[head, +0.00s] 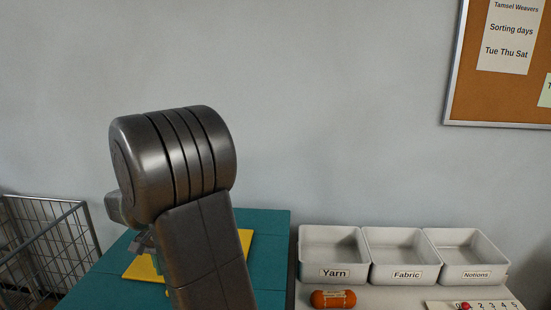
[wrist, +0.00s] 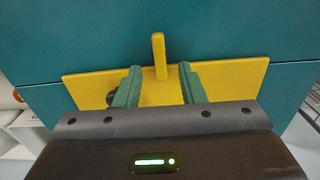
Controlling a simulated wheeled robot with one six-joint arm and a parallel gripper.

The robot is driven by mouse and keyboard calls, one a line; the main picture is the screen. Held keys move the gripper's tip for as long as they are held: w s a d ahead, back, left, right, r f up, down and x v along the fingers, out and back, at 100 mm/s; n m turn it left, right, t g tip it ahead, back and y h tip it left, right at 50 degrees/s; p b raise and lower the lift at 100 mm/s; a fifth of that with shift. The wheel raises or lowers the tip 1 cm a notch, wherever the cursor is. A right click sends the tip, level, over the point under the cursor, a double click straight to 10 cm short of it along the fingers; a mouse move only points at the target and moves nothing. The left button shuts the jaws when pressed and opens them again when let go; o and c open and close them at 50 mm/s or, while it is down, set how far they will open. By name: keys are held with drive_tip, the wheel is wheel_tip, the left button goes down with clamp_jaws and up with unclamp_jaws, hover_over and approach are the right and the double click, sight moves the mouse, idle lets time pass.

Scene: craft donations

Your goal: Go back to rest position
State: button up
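My gripper (wrist: 160,78) is in the wrist view, its two green fingers spread apart with nothing held between them. It is over a flat yellow panel (wrist: 235,75) with a narrow raised yellow bar (wrist: 159,50). The bar stands beyond and between the fingertips; I cannot tell the exact gap. A small dark round thing (wrist: 112,98) shows beside the left finger. In the head view the yellow panel (head: 245,238) lies on a teal surface (head: 270,225), and my arm hides most of it and the gripper.
Right of the teal surface are three pale bins, Yarn (head: 334,273), Fabric (head: 406,275) and Notions (head: 475,275), all seemingly empty. An orange labelled roll (head: 318,299) and a numbered strip (head: 490,306) lie in front. A wire cage (head: 60,245) stands left. A corkboard (head: 480,100) hangs on the wall.

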wheel_tip(320, 180, down, 4)
drive_tip(key=shift+f, duration=0.25)
